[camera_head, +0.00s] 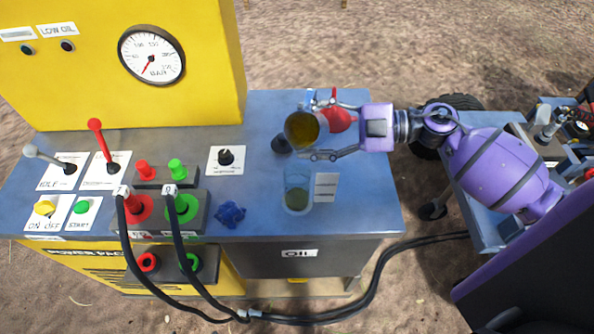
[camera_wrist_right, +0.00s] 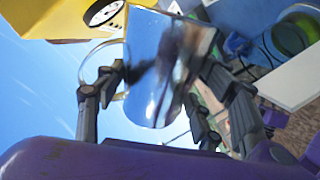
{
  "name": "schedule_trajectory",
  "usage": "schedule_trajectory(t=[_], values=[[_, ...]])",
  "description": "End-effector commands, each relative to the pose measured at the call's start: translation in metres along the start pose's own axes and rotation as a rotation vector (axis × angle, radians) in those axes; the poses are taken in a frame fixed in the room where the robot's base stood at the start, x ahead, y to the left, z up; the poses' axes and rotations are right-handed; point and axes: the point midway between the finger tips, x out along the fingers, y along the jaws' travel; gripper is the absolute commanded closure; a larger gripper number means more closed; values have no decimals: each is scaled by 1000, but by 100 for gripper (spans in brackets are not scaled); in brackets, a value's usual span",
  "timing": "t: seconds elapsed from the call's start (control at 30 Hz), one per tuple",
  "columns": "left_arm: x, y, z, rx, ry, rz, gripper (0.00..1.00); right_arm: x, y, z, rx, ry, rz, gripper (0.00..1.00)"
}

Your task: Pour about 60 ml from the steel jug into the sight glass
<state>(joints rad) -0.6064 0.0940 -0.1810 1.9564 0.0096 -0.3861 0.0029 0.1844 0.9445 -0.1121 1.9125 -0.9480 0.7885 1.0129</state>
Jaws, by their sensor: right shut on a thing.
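The steel jug (camera_head: 302,129) is held in the air above the blue bench, with its round mouth and dark yellow liquid facing the head camera. It also shows as a shiny body in the right wrist view (camera_wrist_right: 152,70). My right gripper (camera_head: 316,129) is shut on the jug, one finger on either side. The clear sight glass (camera_head: 297,183) stands on the bench, nearer the front than the jug in the head view, with some yellow-green liquid low inside. I see no stream between them, and cannot tell the jug's exact tilt. My left gripper is not in view.
A red funnel-like thing (camera_head: 339,118) is behind my right fingers. A white label card (camera_head: 326,187) is right beside the sight glass. A blue knobbed object (camera_head: 230,213), a black dial (camera_head: 226,157), hose couplings and levers occupy the bench's left. The yellow panel (camera_head: 205,50) rises behind.

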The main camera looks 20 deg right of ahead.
Motion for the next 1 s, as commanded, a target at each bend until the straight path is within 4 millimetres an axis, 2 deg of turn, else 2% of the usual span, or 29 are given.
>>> schedule_trajectory(t=[0.03, 0.17, 0.27, 0.47, 1.0], values=[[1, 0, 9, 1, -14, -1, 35, 0, -1, 2, -27, -5, 4, 75], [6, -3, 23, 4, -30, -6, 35, 3, -12, 11, -85, -21, 1, 75], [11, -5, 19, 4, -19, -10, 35, 4, -13, 12, -133, -29, 4, 75], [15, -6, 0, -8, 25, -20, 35, 3, -7, 7, -208, -44, 7, 75], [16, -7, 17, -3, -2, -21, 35, 2, -6, 3, -302, -69, 7, 75]])
